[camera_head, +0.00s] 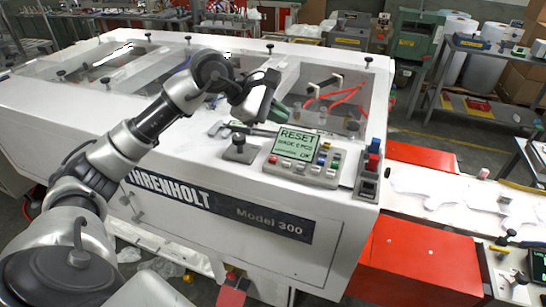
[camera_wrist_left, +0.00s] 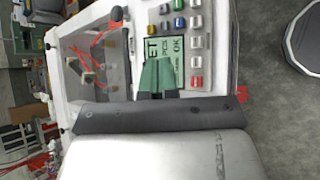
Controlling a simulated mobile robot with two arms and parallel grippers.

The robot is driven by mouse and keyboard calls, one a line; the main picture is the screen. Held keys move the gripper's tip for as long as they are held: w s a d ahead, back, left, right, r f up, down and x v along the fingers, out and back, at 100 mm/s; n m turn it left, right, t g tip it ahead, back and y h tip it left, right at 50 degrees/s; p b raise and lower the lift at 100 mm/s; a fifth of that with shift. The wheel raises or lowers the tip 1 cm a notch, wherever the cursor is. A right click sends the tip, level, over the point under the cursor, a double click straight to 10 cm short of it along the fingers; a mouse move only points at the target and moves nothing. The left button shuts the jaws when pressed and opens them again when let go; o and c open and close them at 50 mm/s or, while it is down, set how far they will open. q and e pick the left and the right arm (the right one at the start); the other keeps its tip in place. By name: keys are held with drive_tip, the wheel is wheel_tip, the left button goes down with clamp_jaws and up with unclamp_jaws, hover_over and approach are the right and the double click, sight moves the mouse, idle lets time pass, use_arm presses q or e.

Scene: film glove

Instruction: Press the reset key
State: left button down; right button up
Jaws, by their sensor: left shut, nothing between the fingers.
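The control panel (camera_head: 331,182) sits on the front edge of the white machine. Its green screen (camera_head: 296,143) reads RESET, with smaller lines below; it also shows in part in the left wrist view (camera_wrist_left: 178,58). Beside the screen are several small coloured keys (camera_head: 323,159), also in the left wrist view (camera_wrist_left: 196,43). I cannot read which one is the reset key. My left gripper (camera_head: 284,115) is just behind the panel in the head view, its green fingers shut and empty. In the left wrist view its fingers (camera_wrist_left: 157,75) overlap part of the screen. My right gripper is not in view.
A black joystick (camera_head: 239,148) stands left of the panel. A stack of red and blue buttons (camera_head: 373,160) stands to its right. Clear covers with black knobs and red hoses (camera_head: 345,96) lie behind. A red-sided conveyor (camera_head: 420,255) is at the right.

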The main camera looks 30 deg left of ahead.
use_arm(q)
drive_tip(key=shift+s+a+r+y, duration=0.15)
drive_tip(key=shift+a+y, duration=0.25)
drive_tip(key=shift+a, duration=0.25)
drive_tip(key=b, duration=0.5)
hover_over(273, 159)
wheel_tip(273, 159, down, 8)
drive_tip(key=shift+f+b, duration=0.5)
drive_tip(key=shift+b, duration=0.1)
idle(1.2)
